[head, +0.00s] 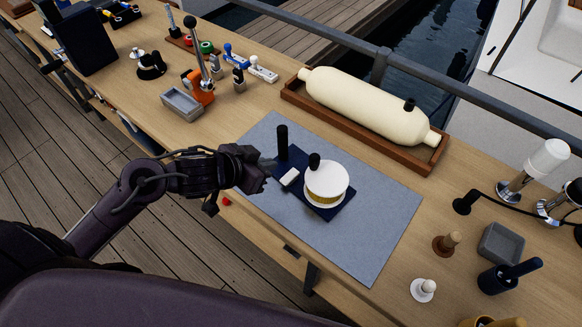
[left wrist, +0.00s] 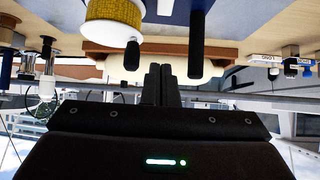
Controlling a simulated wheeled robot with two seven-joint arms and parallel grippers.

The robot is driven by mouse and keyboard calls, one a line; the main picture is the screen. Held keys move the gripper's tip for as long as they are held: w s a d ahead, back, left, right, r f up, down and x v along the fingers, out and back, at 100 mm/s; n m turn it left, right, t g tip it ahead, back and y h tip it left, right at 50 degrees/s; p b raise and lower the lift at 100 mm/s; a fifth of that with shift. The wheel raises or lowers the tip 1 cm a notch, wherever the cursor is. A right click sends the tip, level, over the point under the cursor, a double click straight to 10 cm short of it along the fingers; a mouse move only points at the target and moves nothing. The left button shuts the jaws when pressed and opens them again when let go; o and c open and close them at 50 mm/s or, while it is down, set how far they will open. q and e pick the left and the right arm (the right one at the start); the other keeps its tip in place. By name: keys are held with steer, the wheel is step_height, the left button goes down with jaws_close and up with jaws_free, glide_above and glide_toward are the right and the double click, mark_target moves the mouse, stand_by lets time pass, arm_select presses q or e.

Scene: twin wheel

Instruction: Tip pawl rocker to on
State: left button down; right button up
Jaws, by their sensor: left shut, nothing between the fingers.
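A navy base plate (head: 325,206) lies on a grey mat. It carries a white-topped drum (head: 328,180) with a yellow band and a black knob, a black upright post (head: 282,142), and a small white block (head: 290,178) that looks like the pawl rocker. Its tilt is too small to tell. My left gripper (head: 270,165) is shut and empty, just left of the white block and the post, apparently apart from them. In the left wrist view, its closed fingers (left wrist: 161,84) show near the drum (left wrist: 112,20) and post (left wrist: 196,45); the rocker cannot be made out. My right gripper is out of view.
The grey mat (head: 385,235) has bare room to the right of the plate. A cream cylinder (head: 365,104) lies in a wooden tray behind it. A lever on an orange base (head: 199,85) and a grey tray (head: 181,104) stand at the back left. Stoppers and cups stand at the right.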

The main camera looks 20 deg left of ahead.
arm_select(q)
glide_above(292, 176)
steer(key=f, duration=0.6)
steer(key=shift+s+a+f, duration=0.1)
steer(key=shift+s+a, duration=0.05)
steer(key=shift+s, duration=0.05)
step_height(292, 176, down, 3)
steer(key=shift+w+f, duration=0.15)
steer(key=shift+f, duration=0.45)
steer(key=shift+w+f, duration=0.15)
steer(key=shift+f, duration=0.1)
steer(key=shift+p, duration=0.3)
